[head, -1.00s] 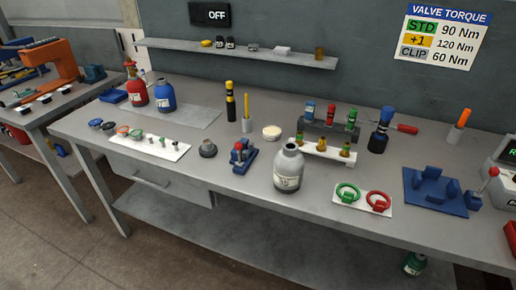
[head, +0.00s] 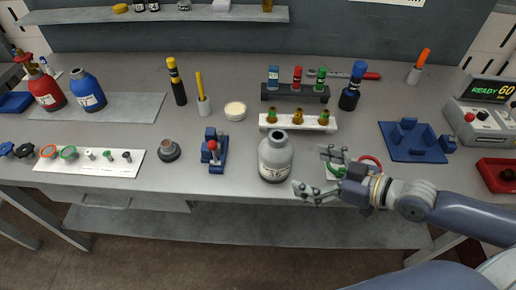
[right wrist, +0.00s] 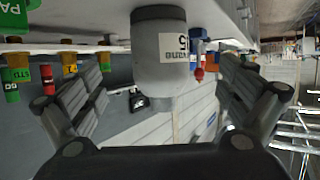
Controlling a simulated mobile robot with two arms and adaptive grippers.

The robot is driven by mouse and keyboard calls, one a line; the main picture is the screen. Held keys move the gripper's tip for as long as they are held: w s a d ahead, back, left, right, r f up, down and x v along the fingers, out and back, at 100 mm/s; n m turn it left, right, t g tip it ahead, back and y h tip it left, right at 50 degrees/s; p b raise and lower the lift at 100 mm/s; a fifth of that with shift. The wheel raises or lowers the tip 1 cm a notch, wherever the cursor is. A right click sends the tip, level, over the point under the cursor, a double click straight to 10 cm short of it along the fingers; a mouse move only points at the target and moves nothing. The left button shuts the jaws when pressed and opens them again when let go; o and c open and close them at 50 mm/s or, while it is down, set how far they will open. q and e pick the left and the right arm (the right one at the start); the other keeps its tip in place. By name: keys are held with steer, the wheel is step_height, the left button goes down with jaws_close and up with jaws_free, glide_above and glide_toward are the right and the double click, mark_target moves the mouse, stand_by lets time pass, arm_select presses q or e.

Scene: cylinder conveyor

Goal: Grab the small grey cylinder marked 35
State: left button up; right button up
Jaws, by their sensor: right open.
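The small grey cylinder (head: 274,163) stands upright near the front edge of the bench, with a narrower neck and a pale label. In the right wrist view, which is upside down, the grey cylinder (right wrist: 160,58) lies ahead between the directions of my two fingers; its label shows a 5, the rest is turned away. My right gripper (head: 312,172) is open and empty, just right of the cylinder, with its fingers pointing toward it; it does not appear to touch it. In the right wrist view the open right gripper (right wrist: 166,95) shows a finger on either side. My left gripper is not in view.
A blue clamp-like device (head: 216,152) stands left of the cylinder. A white rack (head: 314,126) with amber vials is close behind. Green and red rings lie partly under my right gripper. A blue fixture (head: 420,150) is at right. The bench front between clamp and cylinder is clear.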

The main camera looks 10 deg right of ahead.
mark_target(290, 163)
steer(key=shift+w+a+f, duration=0.1)
steer(key=shift+w, duration=0.05)
steer(key=shift+w+a+f, duration=0.1)
steer(key=shift+f, duration=0.05)
steer(key=x, duration=0.2)
steer(key=shift+w+a, duration=0.15)
steer(key=shift+w, duration=0.1)
steer(key=shift+w+a+f, duration=0.2)
steer(key=shift+a, duration=0.15)
steer(key=shift+w+a+r+p, duration=0.1)
steer(key=shift+w+a+p, duration=0.05)
steer(key=shift+w+p, duration=0.2)
steer(key=p+x, duration=0.1)
steer(key=x, duration=0.2)
steer(key=shift+w+a+r, duration=0.1)
steer(key=shift+w+a, duration=0.05)
steer(key=shift+w+a+f, duration=0.25)
steer(key=shift+w+a, duration=0.05)
steer(key=shift+c, duration=0.8)
steer(key=c, duration=1.8)
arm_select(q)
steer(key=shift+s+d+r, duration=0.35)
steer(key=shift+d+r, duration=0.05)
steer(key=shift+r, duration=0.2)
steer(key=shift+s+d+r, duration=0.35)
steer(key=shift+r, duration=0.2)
arm_select(e)
steer(key=shift+w+r, duration=0.1)
steer(key=shift+r, duration=0.05)
